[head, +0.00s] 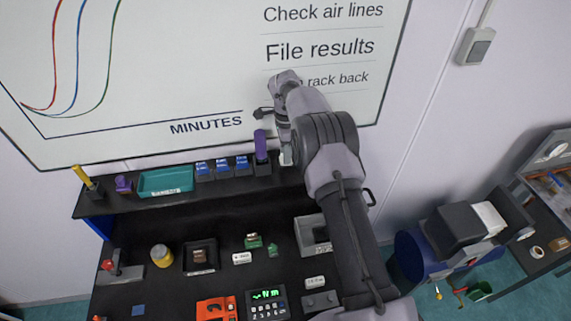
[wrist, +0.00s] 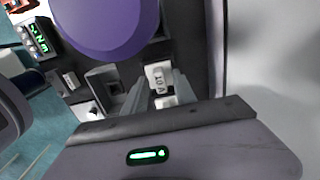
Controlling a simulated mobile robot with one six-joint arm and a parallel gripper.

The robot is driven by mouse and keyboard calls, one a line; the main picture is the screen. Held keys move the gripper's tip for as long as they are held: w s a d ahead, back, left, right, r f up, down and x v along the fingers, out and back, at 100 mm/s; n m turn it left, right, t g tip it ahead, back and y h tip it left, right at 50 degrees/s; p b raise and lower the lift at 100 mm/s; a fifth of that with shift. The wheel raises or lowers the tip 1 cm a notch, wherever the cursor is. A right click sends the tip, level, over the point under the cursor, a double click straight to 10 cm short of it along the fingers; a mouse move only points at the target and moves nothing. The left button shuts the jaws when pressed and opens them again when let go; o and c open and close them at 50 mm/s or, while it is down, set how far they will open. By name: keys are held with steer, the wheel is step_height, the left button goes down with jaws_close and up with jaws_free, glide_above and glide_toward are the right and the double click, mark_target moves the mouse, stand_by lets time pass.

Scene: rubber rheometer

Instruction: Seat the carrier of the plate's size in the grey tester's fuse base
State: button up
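My gripper (head: 285,150) is at the right end of the back shelf, beside an upright purple object. In the wrist view its two grey fingers (wrist: 160,92) stand on either side of a white block (wrist: 158,74) with dark lettering that looks like "10A". I cannot tell whether the fingers press on it. In the head view a little white shows under the gripper. A grey box with a dark recess (head: 304,236) stands on the bench below, partly hidden by my arm. It looks like the tester; the small plate on it is unreadable.
The purple object (head: 261,146) stands close left of my gripper and shows large in the wrist view (wrist: 105,22). Blue-topped boxes (head: 222,165) and a teal tray (head: 166,181) line the shelf. A keypad with green display (head: 266,304) and an orange device (head: 216,308) are in front.

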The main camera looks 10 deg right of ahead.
steer(key=shift+r, duration=0.15)
jaws_close()
steer(key=shift+r+p, duration=1.4)
steer(key=shift+r, duration=1.15)
steer(key=shift+f, duration=0.1)
